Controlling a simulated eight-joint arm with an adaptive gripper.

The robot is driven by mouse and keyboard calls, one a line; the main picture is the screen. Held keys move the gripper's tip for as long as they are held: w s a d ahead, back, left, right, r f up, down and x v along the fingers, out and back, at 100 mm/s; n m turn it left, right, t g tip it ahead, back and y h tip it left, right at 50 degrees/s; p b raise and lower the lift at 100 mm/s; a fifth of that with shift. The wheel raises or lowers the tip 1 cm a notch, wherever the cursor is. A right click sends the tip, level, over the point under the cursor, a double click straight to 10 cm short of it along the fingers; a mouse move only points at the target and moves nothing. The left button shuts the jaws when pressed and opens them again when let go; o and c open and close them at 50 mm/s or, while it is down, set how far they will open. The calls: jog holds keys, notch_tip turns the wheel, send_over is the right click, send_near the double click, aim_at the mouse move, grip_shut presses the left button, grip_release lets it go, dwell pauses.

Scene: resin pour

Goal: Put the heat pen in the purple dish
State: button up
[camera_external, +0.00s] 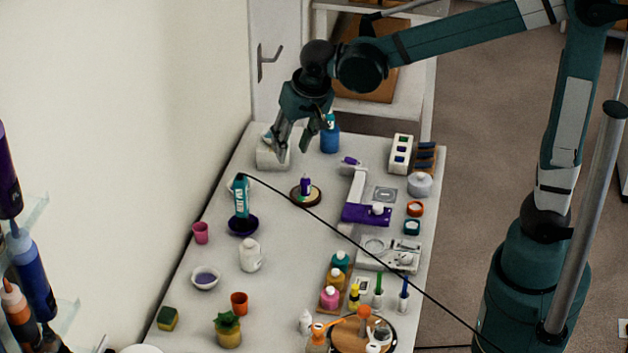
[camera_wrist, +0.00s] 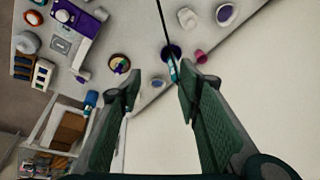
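The heat pen (camera_external: 241,197) is a teal, labelled tool with a black cord leaving its top. It stands nearly upright in the purple dish (camera_external: 243,226), a small dark purple bowl on the table. In the wrist view the pen (camera_wrist: 173,68) and the dish (camera_wrist: 166,52) show beyond my right finger, which is close to the pen in that picture. My gripper (camera_external: 291,145) is above the far part of the table, up and to the right of the pen. Its fingers (camera_wrist: 158,88) are spread wide with nothing between them.
The black cord (camera_external: 340,233) runs across the table toward the lower right. A round wooden stand (camera_external: 306,194) with a small purple bottle is right of the dish. A pink cup (camera_external: 201,233) and a white jug (camera_external: 250,255) are nearby. A blue bottle (camera_external: 330,137) stands behind my gripper.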

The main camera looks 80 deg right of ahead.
jog(key=s+a+n+t, duration=0.1)
jog(key=s+a+n, duration=0.1)
jog(key=s, duration=0.6)
jog(key=s+a+n+t+y, duration=0.1)
jog(key=s+n, duration=0.3)
jog(key=s, duration=0.4)
jog(key=s+a+n+t+y, duration=0.1)
jog(key=s+a+n+t, duration=0.1)
jog(key=s, duration=0.6)
jog(key=shift+s+a+f+n, duration=0.2)
jog(key=shift+a+f+n, duration=0.1)
jog(key=shift+a+n, duration=0.7)
